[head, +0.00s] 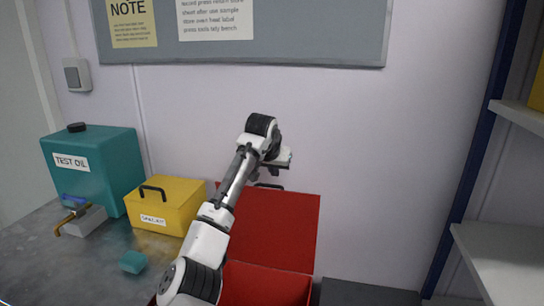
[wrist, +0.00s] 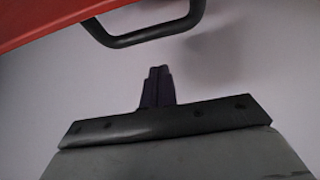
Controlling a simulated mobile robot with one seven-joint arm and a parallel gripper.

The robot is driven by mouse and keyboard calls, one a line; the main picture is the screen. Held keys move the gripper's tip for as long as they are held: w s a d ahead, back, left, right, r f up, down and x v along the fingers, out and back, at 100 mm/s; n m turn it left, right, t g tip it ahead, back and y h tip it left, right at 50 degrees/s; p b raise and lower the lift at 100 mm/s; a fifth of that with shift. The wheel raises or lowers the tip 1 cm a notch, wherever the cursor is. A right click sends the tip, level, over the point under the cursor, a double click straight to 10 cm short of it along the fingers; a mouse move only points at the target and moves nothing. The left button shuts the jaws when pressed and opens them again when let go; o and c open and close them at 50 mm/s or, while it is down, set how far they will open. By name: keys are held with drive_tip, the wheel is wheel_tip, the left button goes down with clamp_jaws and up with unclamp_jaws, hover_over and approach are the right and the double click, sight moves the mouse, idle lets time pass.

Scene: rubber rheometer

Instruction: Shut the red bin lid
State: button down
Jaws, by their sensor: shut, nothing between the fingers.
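The red bin (head: 265,287) stands at the bottom middle of the head view, with my arm partly in front of it. Its red lid (head: 285,230) is open and stands up against the wall side. A black handle shows at the lid's top edge (head: 269,186). In the wrist view the lid (wrist: 50,18) fills the top left, with its black handle (wrist: 150,38) hanging below it. My gripper (wrist: 158,72) is shut and empty, its fingertips apart from the handle. In the head view, my gripper is above the lid's top edge, its fingertips not clearly visible.
Left of the bin are a yellow box (head: 180,196) with a handle, a teal test oil can (head: 105,158) and a small teal block (head: 132,262). A grey block (head: 88,220) with a brass-coloured part sits at the left. White shelves (head: 490,250) stand at the right.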

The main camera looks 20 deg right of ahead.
drive_tip(key=shift+s+a+f+p, duration=0.2)
drive_tip(key=shift+s+a, duration=0.3)
drive_tip(key=shift+s, duration=0.15)
drive_tip(key=shift+s+a+f+p, duration=0.15)
drive_tip(key=shift+s+a, duration=0.35)
drive_tip(key=shift+s, duration=0.15)
